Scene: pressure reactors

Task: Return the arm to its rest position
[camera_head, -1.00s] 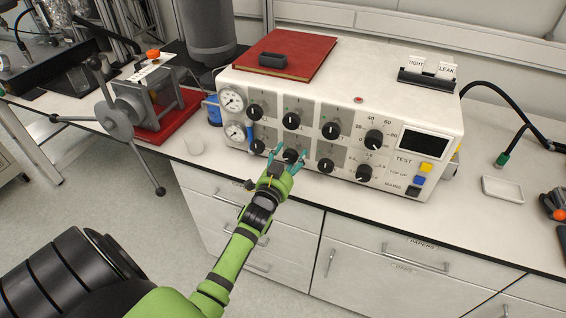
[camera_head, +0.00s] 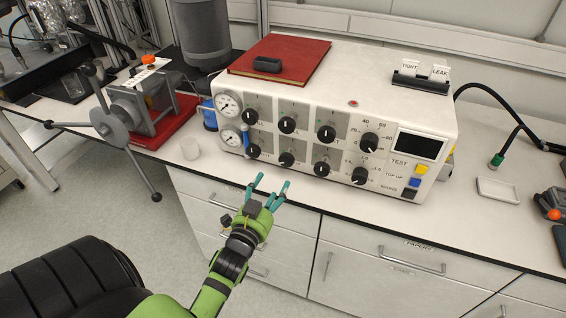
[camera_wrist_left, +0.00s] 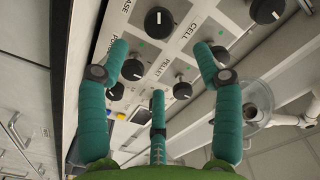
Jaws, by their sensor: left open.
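My left gripper (camera_head: 271,187) is green with teal fingers. In the head view it is open and empty, in front of the bench edge and below the control box (camera_head: 330,187). Its arm comes up from the lower left. In the left wrist view the fingers (camera_wrist_left: 160,75) are spread apart, with nothing between them, and the box's knobs show beyond them. The control box is cream with black knobs, two gauges (camera_head: 228,104) and a dark screen (camera_head: 420,145). My right gripper is not in view.
A red book (camera_head: 285,56) lies on the box, beside a holder with TIGHT and LEAK cards (camera_head: 409,67). A white tray (camera_head: 499,190) lies right. Drawers (camera_head: 385,262) are below the bench.

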